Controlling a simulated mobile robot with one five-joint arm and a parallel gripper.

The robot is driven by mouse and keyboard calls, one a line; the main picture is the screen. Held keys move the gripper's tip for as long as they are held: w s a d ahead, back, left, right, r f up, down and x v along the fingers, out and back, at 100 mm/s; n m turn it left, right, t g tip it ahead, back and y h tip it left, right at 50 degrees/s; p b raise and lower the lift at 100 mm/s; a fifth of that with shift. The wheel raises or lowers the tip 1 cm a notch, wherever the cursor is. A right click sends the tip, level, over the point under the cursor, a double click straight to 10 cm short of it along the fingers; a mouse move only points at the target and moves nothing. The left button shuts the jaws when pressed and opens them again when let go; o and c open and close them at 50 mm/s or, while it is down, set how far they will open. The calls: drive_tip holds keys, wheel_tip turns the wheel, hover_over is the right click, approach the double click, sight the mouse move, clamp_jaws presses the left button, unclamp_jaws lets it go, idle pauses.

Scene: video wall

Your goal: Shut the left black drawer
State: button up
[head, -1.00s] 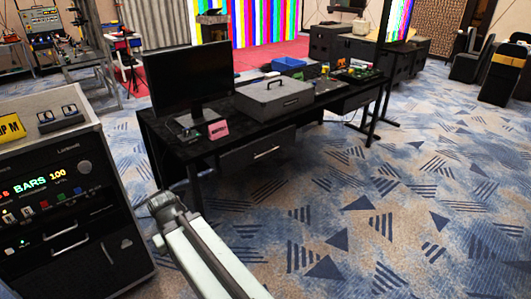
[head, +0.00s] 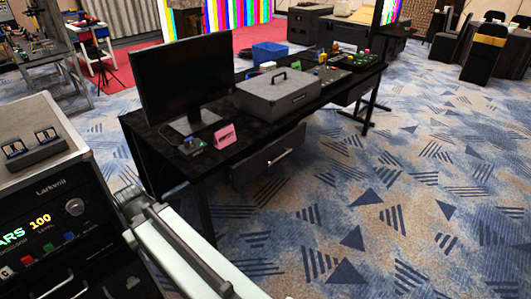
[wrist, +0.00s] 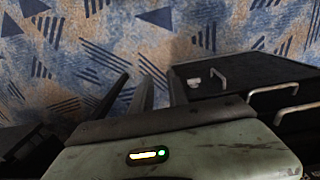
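The left black drawer (head: 268,160) is under the near left part of the black desk (head: 225,145) in the head view. Its front has a pale bar handle (head: 281,157) and appears to stand out from the desk. How far it is out is hard to tell. In the wrist view my gripper (wrist: 147,78) points over the carpet, with its dark fingers apart and nothing visible held between them.
A rack cabinet (head: 50,195) with handles stands close at the left; a dark box with handles (wrist: 250,72) is at the right in the wrist view. A monitor (head: 185,75) and grey case (head: 277,93) stand on the desk. Carpet (head: 400,200) in front of the drawer is open.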

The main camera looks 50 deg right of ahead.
drive_tip(key=shift+w+d+r, duration=0.1)
drive_tip(key=shift+w+d, duration=0.15)
drive_tip(key=shift+d, duration=0.05)
